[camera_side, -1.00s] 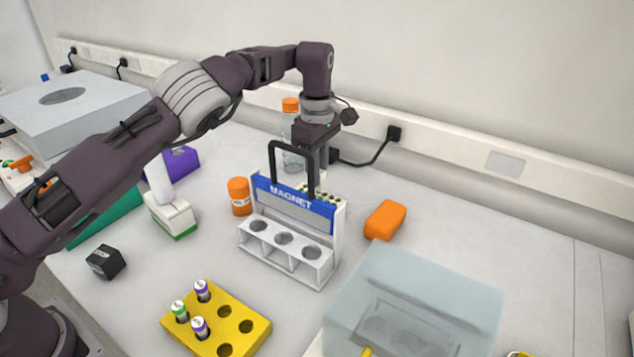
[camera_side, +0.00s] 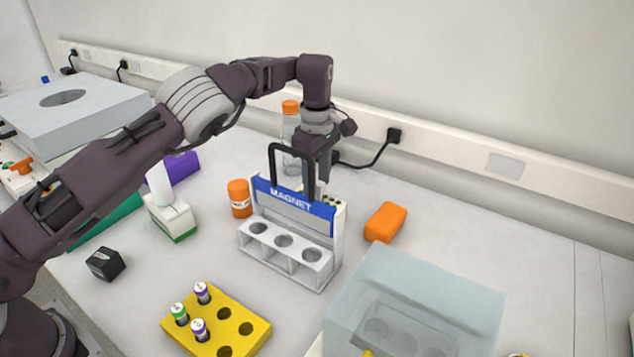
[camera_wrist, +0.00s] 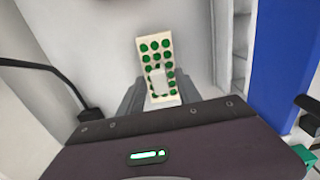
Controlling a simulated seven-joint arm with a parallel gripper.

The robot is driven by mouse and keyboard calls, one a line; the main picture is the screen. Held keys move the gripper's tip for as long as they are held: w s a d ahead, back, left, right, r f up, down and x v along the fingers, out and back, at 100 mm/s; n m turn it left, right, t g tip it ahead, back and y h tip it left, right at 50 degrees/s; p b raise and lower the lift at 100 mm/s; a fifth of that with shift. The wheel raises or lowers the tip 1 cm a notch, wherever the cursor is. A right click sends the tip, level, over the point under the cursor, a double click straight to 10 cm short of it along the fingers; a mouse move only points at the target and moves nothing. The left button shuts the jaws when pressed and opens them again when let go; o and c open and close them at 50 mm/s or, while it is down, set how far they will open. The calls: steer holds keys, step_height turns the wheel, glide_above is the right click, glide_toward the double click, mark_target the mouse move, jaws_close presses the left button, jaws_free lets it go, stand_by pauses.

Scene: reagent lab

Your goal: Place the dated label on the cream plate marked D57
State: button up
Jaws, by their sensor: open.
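A cream plate (camera_wrist: 153,45) with rows of green wells lies on the bench between my fingers in the wrist view. In the side view only a strip of the plate (camera_side: 336,203) shows behind the magnet rack. A small whitish rectangle, which looks like the label (camera_wrist: 158,76), appears over the middle of the wells. I cannot tell whether it touches the plate, and no date or D57 mark is readable. My gripper (camera_wrist: 158,92) is open, its fingers on either side of the plate's near part. In the side view my gripper (camera_side: 314,184) is low behind the rack, its tips partly hidden.
The white magnet rack (camera_side: 285,255) with its black handle stands close in front of my gripper. A clear bottle (camera_side: 290,135) and an orange-capped jar (camera_side: 239,200) stand nearby. An orange block (camera_side: 386,222) lies to the right, with open bench behind it.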

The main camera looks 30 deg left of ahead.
step_height(320, 180, up, 7)
steer(key=shift+f, duration=0.1)
steer(key=shift+a+r, duration=0.15)
steer(key=shift+r, duration=0.15)
steer(key=s+a+r+m+t+h, duration=0.1)
steer(key=s+a+r+m, duration=0.1)
steer(key=s+a+r, duration=0.45)
steer(key=s+a+r+m+t+h, duration=0.15)
steer(key=s+r, duration=0.25)
steer(key=r, duration=0.6)
steer(key=s+d+r+m+t, duration=0.15)
steer(key=s+m, duration=0.45)
steer(key=s, duration=0.8)
steer(key=s+f+m+y, duration=0.1)
steer(key=s+f+m, duration=0.3)
steer(key=s, duration=0.4)
steer(key=s+f+m+t+y, duration=0.1)
steer(key=s+f+m, duration=0.3)
steer(key=s, duration=0.4)
steer(key=shift+d+f+t, duration=0.2)
steer(key=shift+d+t, duration=0.1)
steer(key=shift+d, duration=0.15)
